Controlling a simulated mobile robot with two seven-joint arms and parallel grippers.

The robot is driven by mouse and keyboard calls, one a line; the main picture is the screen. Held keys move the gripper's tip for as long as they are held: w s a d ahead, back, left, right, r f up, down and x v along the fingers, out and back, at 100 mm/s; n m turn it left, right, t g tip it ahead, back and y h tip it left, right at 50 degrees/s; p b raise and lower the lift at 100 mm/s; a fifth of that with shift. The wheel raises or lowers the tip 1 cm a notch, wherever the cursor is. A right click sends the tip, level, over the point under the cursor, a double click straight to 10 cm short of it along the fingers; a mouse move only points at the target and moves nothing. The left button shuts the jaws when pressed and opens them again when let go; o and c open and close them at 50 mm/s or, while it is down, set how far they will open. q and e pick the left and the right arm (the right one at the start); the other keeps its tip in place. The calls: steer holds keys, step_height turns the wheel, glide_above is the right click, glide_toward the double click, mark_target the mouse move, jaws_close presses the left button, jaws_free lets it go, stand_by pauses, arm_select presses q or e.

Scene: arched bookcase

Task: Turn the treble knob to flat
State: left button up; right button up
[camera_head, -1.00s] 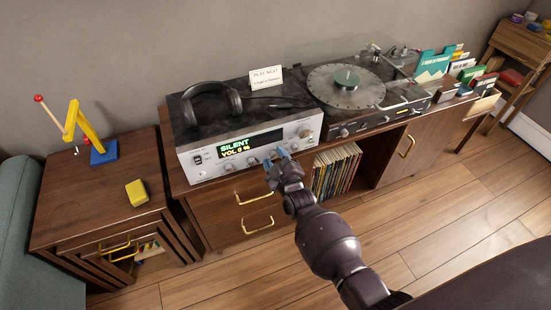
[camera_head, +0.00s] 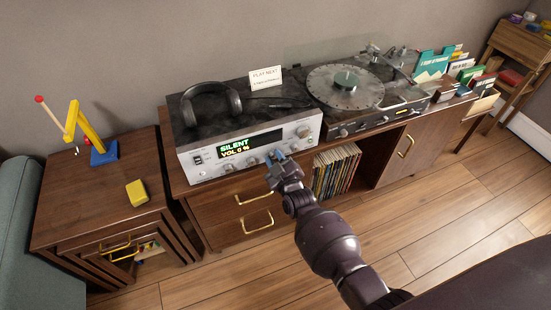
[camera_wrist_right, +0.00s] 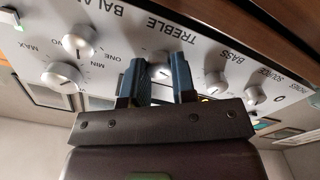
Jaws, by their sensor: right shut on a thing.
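The silver receiver (camera_head: 205,164) stands on the wooden cabinet, its front carrying a row of knobs and a display reading SILENT and VOL 0 %. In the right wrist view, the treble knob (camera_wrist_right: 160,71) sits between the two blue fingertips of my right gripper (camera_wrist_right: 160,80), under the TREBLE label. The gripper is shut on it. The knob's pointer is too small to read, and fingers partly cover its surroundings. My left gripper is not in view.
The bass knob (camera_wrist_right: 214,84) is close beside one finger, and another knob (camera_wrist_right: 80,38) is on the other side. Headphones (camera_head: 210,104) and a PLAY NEXT card (camera_head: 266,77) are on top of the receiver. A turntable (camera_head: 345,87) stands to the right. Floor in front is clear.

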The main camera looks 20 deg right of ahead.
steer(key=m, duration=0.3)
steer(key=shift+m, duration=0.3)
steer(key=m, duration=0.3)
steer(key=shift+d+m, duration=0.1)
steer(key=shift+m, duration=0.2)
steer(key=m, duration=0.5)
steer(key=shift+m, duration=0.9)
steer(key=o, duration=0.9)
